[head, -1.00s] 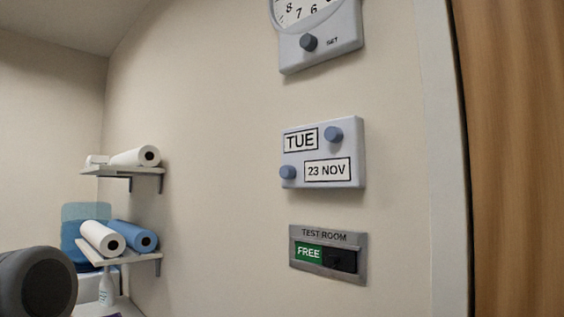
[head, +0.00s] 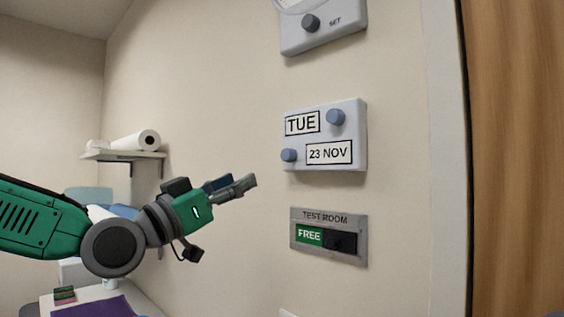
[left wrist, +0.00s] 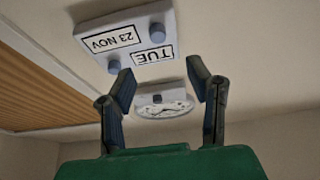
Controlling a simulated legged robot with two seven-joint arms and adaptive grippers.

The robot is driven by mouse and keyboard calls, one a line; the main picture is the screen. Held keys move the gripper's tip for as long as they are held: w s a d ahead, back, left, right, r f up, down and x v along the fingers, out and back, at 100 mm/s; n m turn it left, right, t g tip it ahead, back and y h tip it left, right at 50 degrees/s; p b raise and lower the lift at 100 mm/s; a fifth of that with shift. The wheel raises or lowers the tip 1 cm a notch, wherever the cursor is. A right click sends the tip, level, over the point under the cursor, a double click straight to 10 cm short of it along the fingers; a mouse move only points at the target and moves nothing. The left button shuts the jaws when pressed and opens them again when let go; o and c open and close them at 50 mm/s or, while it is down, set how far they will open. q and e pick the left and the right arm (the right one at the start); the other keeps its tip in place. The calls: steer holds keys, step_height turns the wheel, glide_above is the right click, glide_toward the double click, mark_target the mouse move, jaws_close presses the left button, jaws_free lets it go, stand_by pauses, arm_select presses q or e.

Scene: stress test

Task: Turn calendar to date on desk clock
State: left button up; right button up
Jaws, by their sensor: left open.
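The wall calendar (head: 325,134) is a pale grey box reading "TUE" and "23 NOV", with a blue-grey knob (head: 335,117) at upper right and another (head: 289,155) at lower left. It appears upside down in the left wrist view (left wrist: 128,36). The clock (head: 320,24) is above it, mostly cut off, with a dark knob marked "SET"; its dial shows in the left wrist view (left wrist: 164,107). My left gripper (head: 236,186) is left of the calendar and a little below its lower knob, apart from it. Its fingers (left wrist: 166,90) are spread and empty. My right gripper is not seen.
Below the calendar is a "TEST ROOM" sign (head: 328,236) with a slider showing "FREE". A wooden door (head: 515,160) and its frame are at right. A shelf with a white roll (head: 135,141) is at left, behind my arm.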

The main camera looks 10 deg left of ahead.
mark_target(284, 158)
arm_select(q)
steer(key=p+x, duration=0.3)
steer(key=x, duration=1)
steer(key=shift+d+f, duration=0.15)
jaws_close()
